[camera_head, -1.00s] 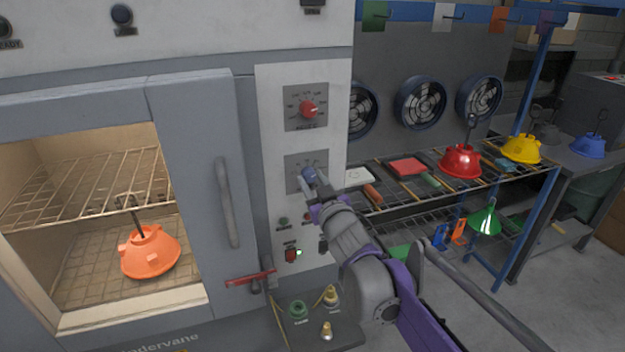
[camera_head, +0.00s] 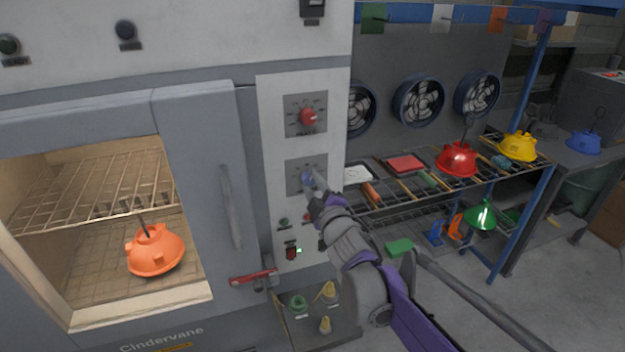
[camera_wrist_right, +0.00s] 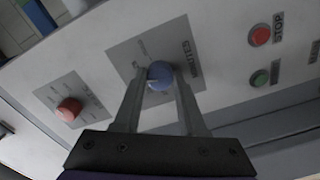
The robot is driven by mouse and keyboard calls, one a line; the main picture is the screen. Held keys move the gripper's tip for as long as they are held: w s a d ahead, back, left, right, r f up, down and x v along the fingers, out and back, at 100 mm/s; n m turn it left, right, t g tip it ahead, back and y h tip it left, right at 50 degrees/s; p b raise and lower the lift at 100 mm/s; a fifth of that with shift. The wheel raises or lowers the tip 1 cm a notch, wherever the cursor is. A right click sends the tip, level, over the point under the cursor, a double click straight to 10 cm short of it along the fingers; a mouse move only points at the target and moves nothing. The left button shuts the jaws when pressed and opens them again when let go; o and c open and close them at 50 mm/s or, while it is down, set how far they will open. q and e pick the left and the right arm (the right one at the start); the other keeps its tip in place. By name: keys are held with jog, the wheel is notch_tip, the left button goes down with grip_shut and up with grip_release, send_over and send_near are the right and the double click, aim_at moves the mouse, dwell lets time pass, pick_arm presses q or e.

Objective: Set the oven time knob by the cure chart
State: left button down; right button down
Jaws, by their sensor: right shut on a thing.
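The blue time knob (camera_wrist_right: 160,75) sits on a grey dial plate marked for minutes in the right wrist view. In the head view the knob (camera_head: 308,179) is partly hidden by my right gripper (camera_head: 314,184). The gripper's two fingers (camera_wrist_right: 160,92) stand on either side of the knob and are shut on it. The dial's figures are too small to read. The oven (camera_head: 196,190) stands at the left, with an orange hood (camera_head: 155,251) inside its lit window. My left gripper is not in view. I cannot make out a cure chart.
A red knob (camera_head: 308,117) sits above the blue one; it also shows in the wrist view (camera_wrist_right: 69,109). Red (camera_wrist_right: 260,35) and green (camera_wrist_right: 260,78) buttons are close by. A rack (camera_head: 440,185) with red and yellow hoods stands at the right.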

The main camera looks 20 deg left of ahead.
jog(key=shift+n+p, duration=0.7)
jog(key=shift+n, duration=0.9)
jog(key=shift+c, duration=2.3)
grip_release()
jog(key=b+v, duration=0.1)
jog(key=v, duration=1)
jog(key=shift+w, duration=0.15)
